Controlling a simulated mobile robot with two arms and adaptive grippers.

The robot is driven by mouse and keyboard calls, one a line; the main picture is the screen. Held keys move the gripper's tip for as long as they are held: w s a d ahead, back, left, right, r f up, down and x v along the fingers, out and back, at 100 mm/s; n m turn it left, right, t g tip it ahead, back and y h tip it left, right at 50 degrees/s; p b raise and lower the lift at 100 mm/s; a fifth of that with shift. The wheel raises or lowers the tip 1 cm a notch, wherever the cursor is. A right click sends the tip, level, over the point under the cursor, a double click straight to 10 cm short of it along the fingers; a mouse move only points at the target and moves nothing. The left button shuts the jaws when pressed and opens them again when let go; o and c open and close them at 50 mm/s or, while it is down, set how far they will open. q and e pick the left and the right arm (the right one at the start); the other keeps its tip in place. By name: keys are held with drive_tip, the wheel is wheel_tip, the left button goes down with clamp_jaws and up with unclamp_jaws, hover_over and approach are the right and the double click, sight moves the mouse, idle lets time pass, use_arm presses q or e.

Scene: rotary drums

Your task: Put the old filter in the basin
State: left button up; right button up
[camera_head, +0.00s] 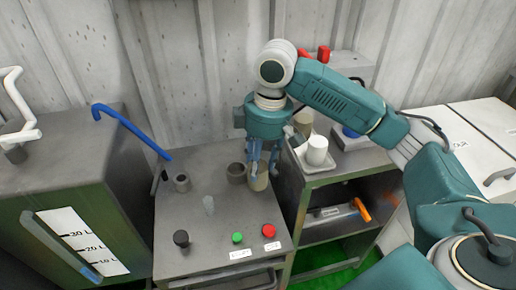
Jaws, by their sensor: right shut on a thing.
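My right gripper (263,172) points down over the back right of the grey machine top, its blue fingers shut on a dull beige cylinder, which looks like the old filter (259,183). The fingers partly hide it, and I cannot tell whether its lower end is clear of the machine top. I cannot tell for sure which container is the basin. My left gripper is not in view.
An orange-handled tool (361,209) lies on the shelf.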

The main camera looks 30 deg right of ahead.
drive_tip(key=s+a+f+m, duration=0.3)
drive_tip(key=s+f+m, duration=0.1)
drive_tip(key=s+f, duration=0.4)
drive_tip(key=s+a+f+m+h, duration=0.1)
drive_tip(key=s+a+f+m, duration=0.2)
drive_tip(key=s+f, duration=0.5)
drive_tip(key=shift+s+a+m, duration=0.2)
drive_tip(key=shift+s+m, duration=0.4)
drive_tip(key=shift+m, duration=0.3)
